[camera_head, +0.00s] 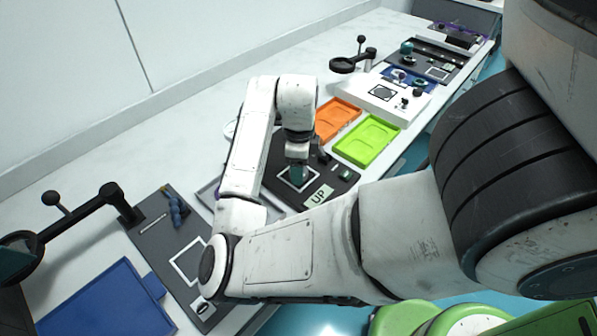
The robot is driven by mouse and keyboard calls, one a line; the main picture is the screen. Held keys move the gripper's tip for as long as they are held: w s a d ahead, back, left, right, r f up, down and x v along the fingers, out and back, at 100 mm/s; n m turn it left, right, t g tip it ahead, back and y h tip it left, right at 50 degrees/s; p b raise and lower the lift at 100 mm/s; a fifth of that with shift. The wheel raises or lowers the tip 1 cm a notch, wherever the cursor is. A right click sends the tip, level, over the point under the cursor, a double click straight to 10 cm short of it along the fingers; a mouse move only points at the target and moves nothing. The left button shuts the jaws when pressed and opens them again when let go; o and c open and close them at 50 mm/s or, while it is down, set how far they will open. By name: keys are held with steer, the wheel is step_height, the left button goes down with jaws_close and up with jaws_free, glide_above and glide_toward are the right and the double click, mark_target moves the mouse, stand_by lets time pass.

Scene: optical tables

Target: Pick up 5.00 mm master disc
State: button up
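My arm reaches across the bench, and its end points down at a dark station plate (278,158) with a white square outline and a label reading "UP" (319,195). The fingers are too small to tell open from shut. I cannot pick out the 5.00 mm master disc with certainty; it may be hidden under the gripper or the arm.
An orange tray (338,118) and a lime green tray (366,139) lie right of the station. A white unit (372,101) and a black magnifier stand (344,65) are behind them. A blue tray (98,308) and another magnifier stand (80,207) are at left.

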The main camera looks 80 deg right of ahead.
steer(key=c, duration=0.9)
steer(key=shift+r, duration=0.1)
steer(key=shift+c, duration=0.2)
